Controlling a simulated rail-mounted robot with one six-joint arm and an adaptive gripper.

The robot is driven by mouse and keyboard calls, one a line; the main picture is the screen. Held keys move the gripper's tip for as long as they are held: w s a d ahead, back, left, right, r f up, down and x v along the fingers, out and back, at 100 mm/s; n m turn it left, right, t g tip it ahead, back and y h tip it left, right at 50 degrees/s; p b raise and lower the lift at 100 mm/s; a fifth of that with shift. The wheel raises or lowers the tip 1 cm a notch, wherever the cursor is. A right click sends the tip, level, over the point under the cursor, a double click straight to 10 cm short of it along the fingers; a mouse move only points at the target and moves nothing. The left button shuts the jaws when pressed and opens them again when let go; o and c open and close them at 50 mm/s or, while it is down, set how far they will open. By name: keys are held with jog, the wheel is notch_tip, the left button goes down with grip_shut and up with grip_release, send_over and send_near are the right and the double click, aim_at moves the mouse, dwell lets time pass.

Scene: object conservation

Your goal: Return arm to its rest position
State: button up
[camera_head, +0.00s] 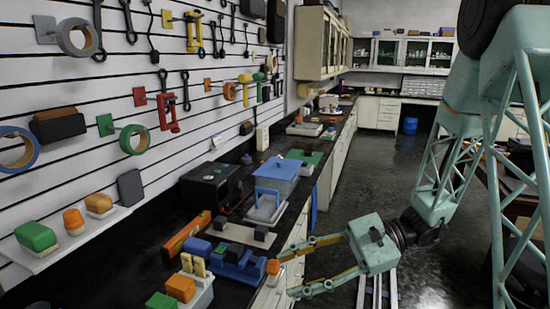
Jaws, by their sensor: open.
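My arm (445,185) is teal and comes in from the upper right. It bends down to my gripper (285,274), which is low in the picture at the front edge of the dark counter. Its two long fingers point left and are spread apart. I see nothing held between them. A small orange-topped item (273,267) shows just left of the fingers; I cannot tell whether they touch it.
The counter (110,265) holds a blue tool (238,262), a blue-lidded box (270,175) and a black case (210,188). Tools and tape rolls hang on the slatted wall (60,90). Open floor (350,190) lies right of the counter; a dark table stands far right.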

jog(key=s+d+r+n+h, duration=0.2)
jog(key=s+r+n+h, duration=0.2)
jog(key=s, duration=0.5)
jog(key=s+d+r+n+h, duration=0.3)
jog(key=s+r+h, duration=0.15)
jog(key=s, duration=0.55)
jog(key=s+d+r+n+t+h, duration=0.4)
jog(key=s+d+r, duration=0.4)
jog(key=d, duration=0.3)
jog(key=shift+d+n+t+h, duration=0.25)
jog(key=shift+n+t+h, duration=0.05)
jog(key=shift+t+h, duration=0.6)
jog(key=shift+s, duration=0.1)
jog(key=shift+f, duration=0.15)
